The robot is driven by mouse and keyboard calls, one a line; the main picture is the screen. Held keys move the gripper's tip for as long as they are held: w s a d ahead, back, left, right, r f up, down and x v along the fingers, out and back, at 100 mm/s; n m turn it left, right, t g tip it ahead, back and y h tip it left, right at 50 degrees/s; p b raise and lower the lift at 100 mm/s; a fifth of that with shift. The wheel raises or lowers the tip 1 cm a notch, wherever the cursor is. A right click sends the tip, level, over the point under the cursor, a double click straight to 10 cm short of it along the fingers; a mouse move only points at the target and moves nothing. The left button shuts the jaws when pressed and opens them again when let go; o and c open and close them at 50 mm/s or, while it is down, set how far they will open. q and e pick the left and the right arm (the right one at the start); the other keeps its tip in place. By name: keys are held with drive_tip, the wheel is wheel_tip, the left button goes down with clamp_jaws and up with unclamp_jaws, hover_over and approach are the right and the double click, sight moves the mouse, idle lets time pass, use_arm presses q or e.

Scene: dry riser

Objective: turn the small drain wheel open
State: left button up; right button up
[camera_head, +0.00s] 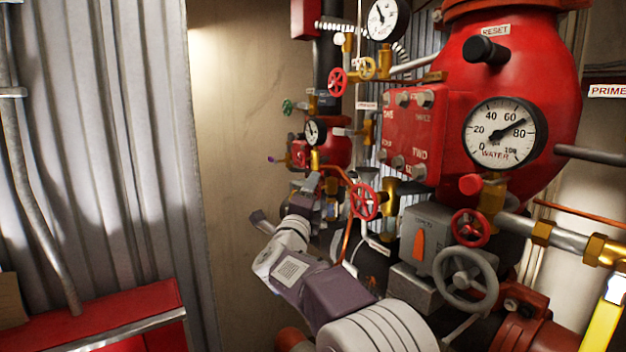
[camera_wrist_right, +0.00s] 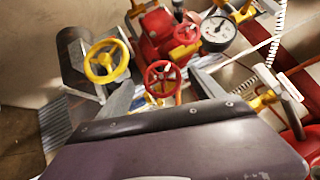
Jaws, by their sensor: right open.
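Several small handwheels show, and no readable label tells me which is the drain wheel. In my right wrist view, a small red wheel (camera_wrist_right: 163,78) sits between the fingers of my right gripper (camera_wrist_right: 162,84), which is open. I cannot tell how deep the fingers reach around it; no contact is clear. A yellow wheel (camera_wrist_right: 106,60) is left of it. In the head view my right arm reaches up and left, its gripper (camera_head: 309,187) small and partly hidden among the pipes. Red wheels (camera_head: 363,201) and (camera_head: 470,228) are to its right. My left gripper is not in view.
A big red valve body (camera_head: 520,70) with a WATER gauge (camera_head: 503,132) fills the right. A grey handwheel (camera_head: 465,280) and a grey lever box (camera_head: 425,240) stand close to my right arm. A red box (camera_head: 110,315) is low left. Bare wall (camera_head: 245,180) leaves room left.

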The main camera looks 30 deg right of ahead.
drive_tip(key=shift+p+x, duration=0.4)
drive_tip(key=shift+x, duration=0.75)
drive_tip(key=shift+s+a+r, duration=0.2)
drive_tip(key=shift+w+d+f, duration=0.1)
drive_tip(key=shift+d, duration=0.05)
drive_tip(key=c, duration=1.4)
drive_tip(key=n+g+y+p, duration=0.1)
drive_tip(key=p, duration=0.4)
drive_tip(key=r+n+g+y+p, duration=0.1)
drive_tip(key=n+p, duration=0.1)
drive_tip(key=p, duration=0.3)
drive_tip(key=shift+r+p, duration=0.25)
drive_tip(key=shift+p, duration=0.15)
drive_tip(key=n+g+p, duration=0.1)
drive_tip(key=p, duration=0.2)
drive_tip(key=n+g+y+p, duration=0.1)
drive_tip(key=p, duration=0.3)
drive_tip(key=f+n+g+y+p, duration=0.1)
drive_tip(key=g+p, duration=0.1)
drive_tip(key=p, duration=0.1)
drive_tip(key=shift+w+n+p, duration=0.1)
drive_tip(key=shift+n+p, duration=0.3)
drive_tip(key=shift+f+n+g+y, duration=0.1)
drive_tip(key=shift+n+g+y, duration=0.2)
drive_tip(key=shift+n+g, duration=1)
drive_tip(key=shift+g, duration=0.4)
